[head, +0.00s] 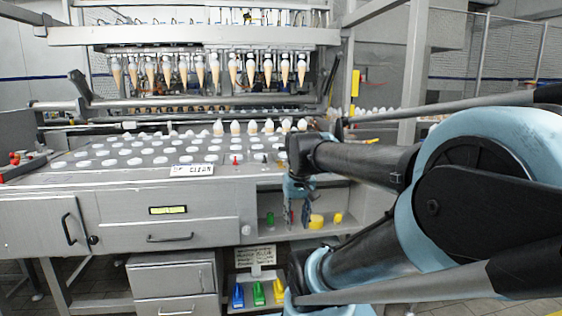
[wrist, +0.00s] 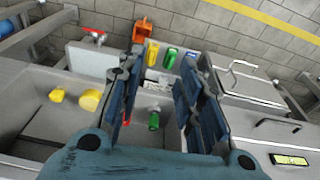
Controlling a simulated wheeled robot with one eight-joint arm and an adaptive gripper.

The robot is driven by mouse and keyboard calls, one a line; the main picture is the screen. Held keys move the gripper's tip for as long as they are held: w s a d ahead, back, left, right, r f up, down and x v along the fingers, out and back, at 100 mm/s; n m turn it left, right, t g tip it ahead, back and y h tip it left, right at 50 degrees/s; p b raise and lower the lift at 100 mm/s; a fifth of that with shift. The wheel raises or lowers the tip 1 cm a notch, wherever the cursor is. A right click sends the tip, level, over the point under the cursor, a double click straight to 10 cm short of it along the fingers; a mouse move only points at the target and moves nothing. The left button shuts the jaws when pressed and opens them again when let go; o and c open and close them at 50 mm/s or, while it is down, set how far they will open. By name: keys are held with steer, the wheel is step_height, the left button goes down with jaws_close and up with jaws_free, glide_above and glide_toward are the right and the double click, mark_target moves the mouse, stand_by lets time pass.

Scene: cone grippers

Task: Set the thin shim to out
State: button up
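I cannot make out with certainty which piece is the thin shim. My gripper (head: 298,214) hangs in front of the open shelf bay under the machine's table. In the wrist view its two blue-grey fingers (wrist: 160,66) stand apart, with nothing held between them. A small green piece (wrist: 153,121) shows in the gap, beyond the fingers, and a red piece (wrist: 127,121) is partly hidden by the left finger. In the head view the green piece (head: 270,218) sits left of my gripper, and a yellow piece (head: 317,221) sits right of it.
A smaller yellow piece (head: 338,217) lies farther right in the bay. Below, blue (head: 238,294), green (head: 258,292) and yellow (head: 279,290) containers stand on a low shelf under a printed sign (head: 256,256). Drawers (head: 172,285) stand left. Cones (head: 200,70) hang above the table.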

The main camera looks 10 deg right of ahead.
steer(key=w+r, duration=1.5)
steer(key=r, duration=0.2)
steer(key=g, duration=0.2)
glide_toward(281, 164)
steer(key=f, duration=0.7)
steer(key=shift+w+f, duration=0.2)
steer(key=shift+f, duration=0.2)
steer(key=shift+c, duration=0.5)
jaws_close()
